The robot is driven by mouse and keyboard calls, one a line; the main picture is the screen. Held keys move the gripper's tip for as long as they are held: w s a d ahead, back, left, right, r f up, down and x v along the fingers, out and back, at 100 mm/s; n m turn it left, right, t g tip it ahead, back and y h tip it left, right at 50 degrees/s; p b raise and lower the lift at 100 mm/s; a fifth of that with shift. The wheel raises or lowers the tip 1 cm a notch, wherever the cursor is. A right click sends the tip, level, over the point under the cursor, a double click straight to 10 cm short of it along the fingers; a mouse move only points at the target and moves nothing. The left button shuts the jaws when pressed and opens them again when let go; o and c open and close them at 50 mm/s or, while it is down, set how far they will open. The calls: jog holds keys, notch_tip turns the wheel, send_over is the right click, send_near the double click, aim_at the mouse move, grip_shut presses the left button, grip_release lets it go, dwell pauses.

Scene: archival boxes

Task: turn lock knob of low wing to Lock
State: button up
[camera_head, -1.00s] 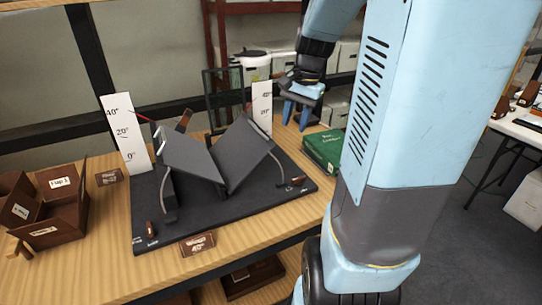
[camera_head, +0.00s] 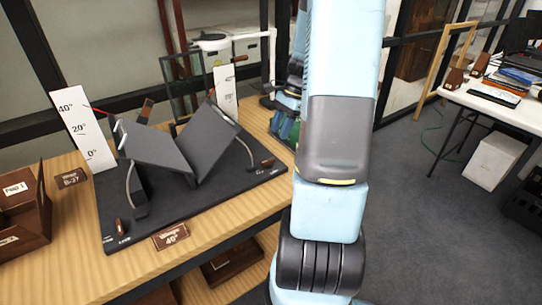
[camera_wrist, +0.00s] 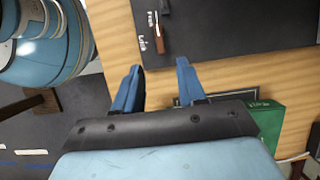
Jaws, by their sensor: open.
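A dark cradle with two tilted wings stands on a black base (camera_head: 185,205). The left wing (camera_head: 155,147) looks flatter than the right wing (camera_head: 210,138). A brown lock knob (camera_head: 120,228) sits at the base's front left corner, and another knob (camera_head: 267,163) at its right end. In the wrist view, a brown knob (camera_wrist: 159,40) with small white markings beside it lies beyond my fingertips, apart from them; it looks like the right one. My gripper (camera_wrist: 158,82) is open and empty. In the head view its fingers are hidden behind my arm.
Angle scales stand at left (camera_head: 83,130) and back right (camera_head: 225,92). A green box (camera_wrist: 280,122) is close to my gripper's right finger. A brown box (camera_head: 25,210) stands at left.

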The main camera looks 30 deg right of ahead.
aim_at(270, 159)
jog(key=x, duration=1)
jog(key=shift+a+f, duration=0.2)
jog(key=shift+f, duration=0.05)
